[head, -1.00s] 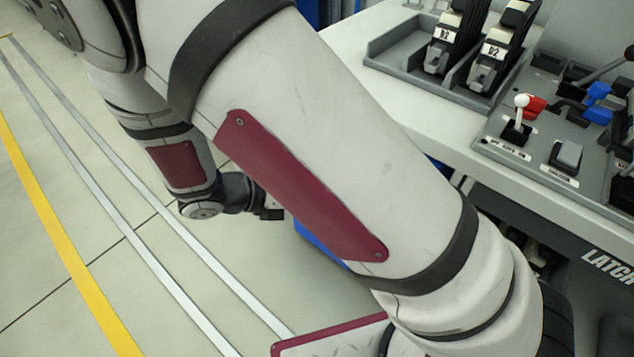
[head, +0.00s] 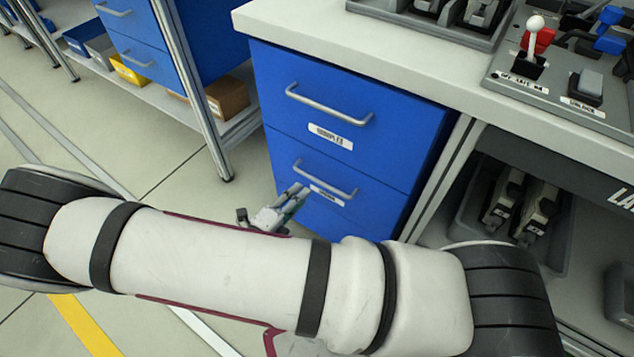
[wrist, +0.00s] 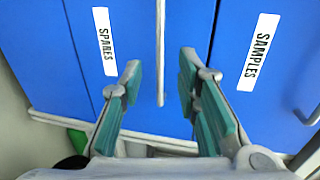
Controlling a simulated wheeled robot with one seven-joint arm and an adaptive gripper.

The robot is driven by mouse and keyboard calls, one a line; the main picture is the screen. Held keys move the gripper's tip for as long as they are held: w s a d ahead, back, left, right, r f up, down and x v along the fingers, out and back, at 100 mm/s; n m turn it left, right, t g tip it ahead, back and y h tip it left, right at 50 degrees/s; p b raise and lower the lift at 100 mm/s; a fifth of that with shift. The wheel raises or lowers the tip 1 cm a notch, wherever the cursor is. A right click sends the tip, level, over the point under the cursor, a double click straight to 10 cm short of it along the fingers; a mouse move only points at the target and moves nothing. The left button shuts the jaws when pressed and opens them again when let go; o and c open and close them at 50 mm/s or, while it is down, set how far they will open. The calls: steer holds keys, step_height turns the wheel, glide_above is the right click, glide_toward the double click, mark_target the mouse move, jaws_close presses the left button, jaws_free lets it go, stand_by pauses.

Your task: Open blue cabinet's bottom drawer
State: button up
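The blue cabinet (head: 283,120) stands under the worktop, with two drawers that both look shut. Its bottom drawer (head: 375,205) has a grey bar handle (head: 325,183) above a small white label. In the wrist view this label reads SPARES (wrist: 105,42), and the handle (wrist: 161,45) runs upright in the picture. My gripper (head: 297,193) is just in front of the bottom drawer, at the left part of the handle. In the wrist view my gripper (wrist: 161,68) is open, fingers on either side of the handle's line. I cannot tell whether it touches the handle.
The top drawer (head: 375,130) carries the SAMPLES label (wrist: 262,52) and its own handle (head: 328,105). Another blue drawer unit (head: 135,45) and a shelf with boxes (head: 228,97) stand at the upper left. A grey bin (head: 470,215) with devices sits under the worktop (head: 400,55).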

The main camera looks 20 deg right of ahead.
mark_target(317, 179)
steer(key=b+x, duration=0.2)
steer(key=x, duration=0.7)
steer(key=shift+b, duration=0.3)
jaws_close()
